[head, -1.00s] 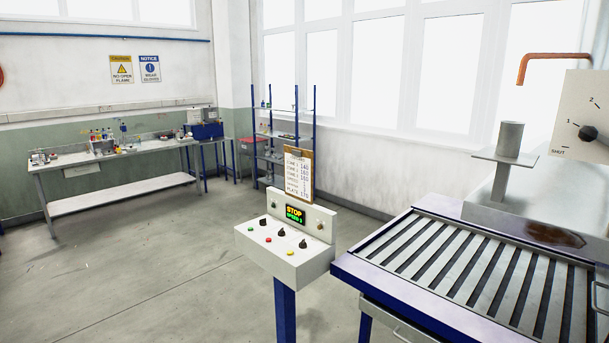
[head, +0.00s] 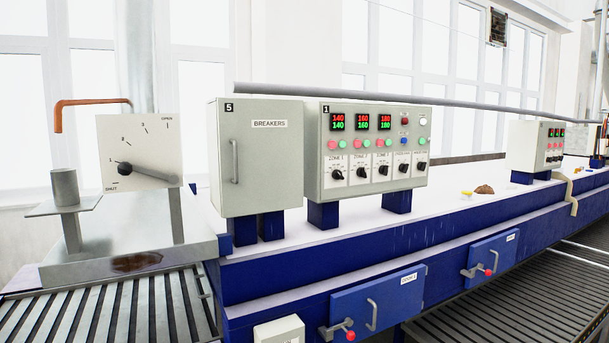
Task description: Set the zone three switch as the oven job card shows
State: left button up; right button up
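A grey control box marked 1 (head: 366,120) stands on the blue oven housing. It carries three red and green displays, coloured buttons and a row of black rotary switches. The zone three switch (head: 383,171) is the third from the left, below the display (head: 384,123) reading 180 in red over 180 in green. Its exact pointer position is too small to tell. The zone one (head: 337,174) and zone two (head: 361,172) switches sit to its left, under displays reading 140 and 160. The job card is out of view. Neither gripper is in view.
A breakers cabinet marked 5 (head: 257,156) stands left of the control box. A dial plate (head: 141,152) is further left, above a slatted conveyor (head: 100,310). Blue doors (head: 378,303) with handles are below. A second control box (head: 537,146) stands at right.

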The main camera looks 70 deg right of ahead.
aim_at(383, 170)
jog(key=u, duration=1.7)
jog(key=k, duration=1.55)
jog(key=z, duration=3.35)
jog(key=i, duration=0.5)
jog(key=z, duration=0.05)
